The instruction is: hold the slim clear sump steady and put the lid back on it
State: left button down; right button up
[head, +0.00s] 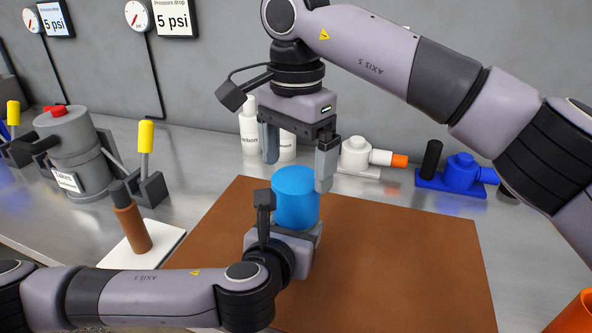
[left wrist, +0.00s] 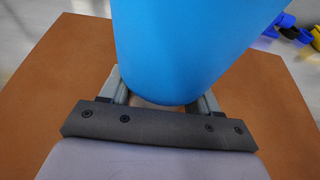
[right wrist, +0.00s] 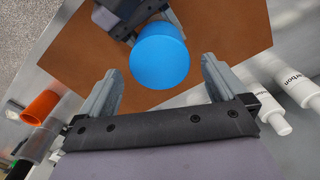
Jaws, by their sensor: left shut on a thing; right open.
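A blue round-topped cylinder (head: 296,196), which looks like the lid, stands upright over the brown mat. My left gripper (head: 290,238) is shut low down, under the blue part. In the left wrist view, the blue cylinder (left wrist: 190,50) rises above the fingers, and a pale strip shows between them. This is probably the clear sump (left wrist: 160,103), mostly hidden by the blue part and the gripper. My right gripper (head: 298,168) is open, pointing down, just above the blue top. In the right wrist view the blue top (right wrist: 159,56) shows between and beyond the empty fingers.
The brown mat (head: 400,265) is mostly clear. Behind it stand white bottles (head: 248,125), a white fitting with an orange end (head: 360,155) and a blue fitting (head: 460,175). A brown cylinder on a white pad (head: 130,230) and a grey canister (head: 75,145) are left. An orange cup (head: 575,315) is front right.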

jog(key=shift+r+n, duration=0.3)
jog(key=shift+r, duration=0.05)
pick_arm(q)
jog(key=shift+d, duration=0.1)
pick_arm(e)
jog(key=shift+f, duration=4.05)
jog(key=c, duration=1.1)
jog(key=shift+m, duration=1.6)
